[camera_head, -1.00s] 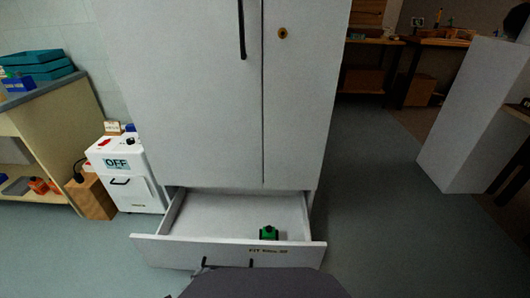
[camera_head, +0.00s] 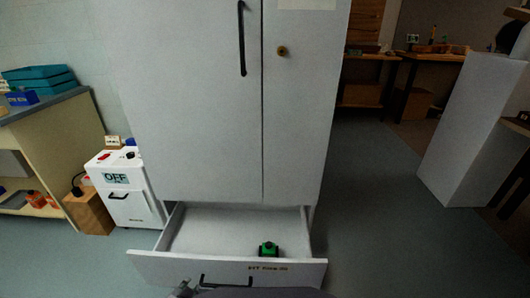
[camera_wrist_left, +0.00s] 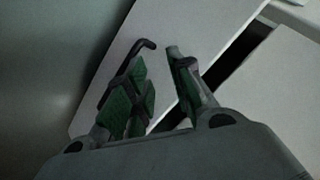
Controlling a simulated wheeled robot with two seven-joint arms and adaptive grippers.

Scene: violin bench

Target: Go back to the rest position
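My left gripper (camera_head: 183,289) shows only as a small grey piece at the bottom edge of the head view, by the left end of the drawer handle (camera_head: 226,280). In the left wrist view my left gripper (camera_wrist_left: 157,68) is open, its green-padded fingers apart with nothing between them. The dark drawer handle (camera_wrist_left: 147,44) shows beside and behind the left finger; I cannot tell if they touch. My right gripper is not in view.
A white cabinet (camera_head: 195,110) has its bottom drawer (camera_head: 205,235) pulled out, with a green object (camera_head: 268,249) inside. A white box unit marked OFF (camera_head: 128,208) and a bench (camera_head: 60,130) stand left. A pale block (camera_head: 470,130) stands right; floor (camera_head: 370,220) between is clear.

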